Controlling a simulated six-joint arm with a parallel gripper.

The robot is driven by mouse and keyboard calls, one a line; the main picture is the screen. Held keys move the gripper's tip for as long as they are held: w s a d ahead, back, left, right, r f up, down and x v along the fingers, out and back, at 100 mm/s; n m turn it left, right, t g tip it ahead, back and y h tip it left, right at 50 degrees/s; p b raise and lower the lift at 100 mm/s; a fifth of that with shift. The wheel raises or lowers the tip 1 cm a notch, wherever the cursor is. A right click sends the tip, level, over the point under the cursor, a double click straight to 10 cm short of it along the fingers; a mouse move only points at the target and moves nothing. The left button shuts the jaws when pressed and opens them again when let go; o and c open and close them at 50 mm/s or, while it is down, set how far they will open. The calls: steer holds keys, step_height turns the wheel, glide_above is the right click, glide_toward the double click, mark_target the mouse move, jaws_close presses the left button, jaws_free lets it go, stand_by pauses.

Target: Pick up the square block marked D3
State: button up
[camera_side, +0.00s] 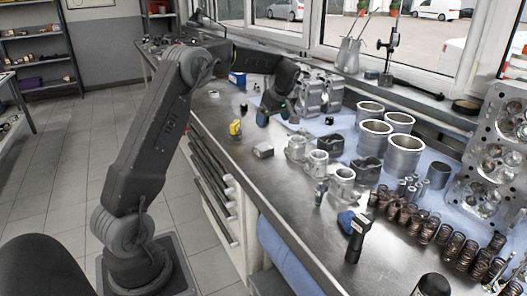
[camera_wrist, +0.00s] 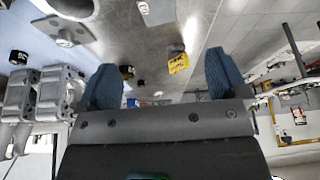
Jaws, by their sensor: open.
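A small grey square block (camera_side: 263,150) lies on the metal bench, left of the aluminium pistons. My gripper (camera_side: 276,114) is above the bench, behind the grey block in the side view. In the wrist view its blue fingertips (camera_wrist: 163,80) are wide apart with nothing held between them.
A yellow and black object (camera_side: 235,128) stands on the bench left of the grey block; in the wrist view it (camera_wrist: 178,62) shows beyond the fingertips. Pistons (camera_side: 317,162), cylinder liners (camera_side: 404,155) and several springs (camera_side: 410,217) crowd the right. Bare metal surrounds the block's front.

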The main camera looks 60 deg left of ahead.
glide_above(264, 147)
steer(key=d, duration=0.2)
step_height(264, 147, down, 7)
steer(key=shift+d+f, duration=0.15)
steer(key=shift+f, duration=0.05)
steer(key=shift+x, duration=3.15)
steer(key=shift+c, duration=0.4)
steer(key=shift+w, duration=0.1)
steer(key=c, duration=1.1)
